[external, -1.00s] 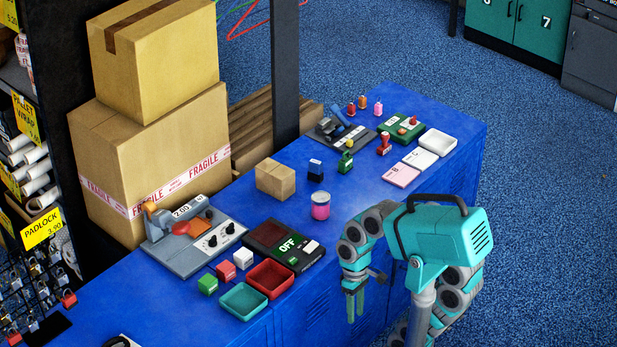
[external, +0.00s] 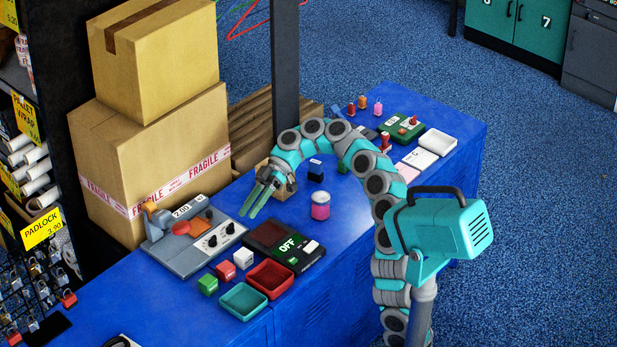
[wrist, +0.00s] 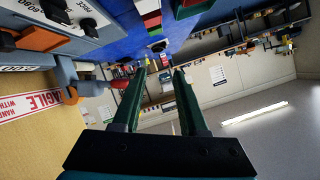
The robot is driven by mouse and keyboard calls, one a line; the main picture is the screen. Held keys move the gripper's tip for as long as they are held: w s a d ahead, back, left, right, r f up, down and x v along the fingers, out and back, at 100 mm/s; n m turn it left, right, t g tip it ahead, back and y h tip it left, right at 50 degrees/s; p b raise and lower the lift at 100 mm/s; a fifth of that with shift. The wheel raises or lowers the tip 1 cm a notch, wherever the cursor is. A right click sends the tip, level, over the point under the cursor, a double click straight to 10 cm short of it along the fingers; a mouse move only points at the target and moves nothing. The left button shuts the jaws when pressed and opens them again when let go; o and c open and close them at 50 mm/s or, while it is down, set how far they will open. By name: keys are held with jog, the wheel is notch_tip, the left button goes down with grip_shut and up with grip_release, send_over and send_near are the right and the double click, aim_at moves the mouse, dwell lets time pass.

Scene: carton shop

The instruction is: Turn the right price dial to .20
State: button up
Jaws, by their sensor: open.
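The grey price machine (external: 185,250) stands on the blue counter beside the big cartons. My gripper (external: 248,215) is open and empty above the counter, just to the right of the machine and apart from the dials. Its two green fingers (wrist: 163,68) point away in the wrist view.
A scale marked OFF (external: 285,243), red and teal trays (external: 243,302) and small cubes lie in front of the machine. A pink tin (external: 320,206) and a small carton partly behind my gripper stand to the right. Stacked cartons (external: 150,150) rise behind.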

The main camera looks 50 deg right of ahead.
aim_at(230, 224)
jog(key=w+d+f+n+t, duration=0.1)
jog(key=w+d+f+n, duration=0.25)
jog(key=w, duration=0.55)
jog(key=shift+n, duration=0.25)
notch_tip(230, 224, down, 6)
jog(key=shift+s+d+r+b, duration=0.1)
jog(key=shift+r+b, duration=0.1)
jog(key=shift+b, duration=0.25)
jog(key=shift+x, duration=0.85)
jog(key=shift+a+f+p, duration=0.35)
jog(key=shift+a, duration=0.2)
grip_shut()
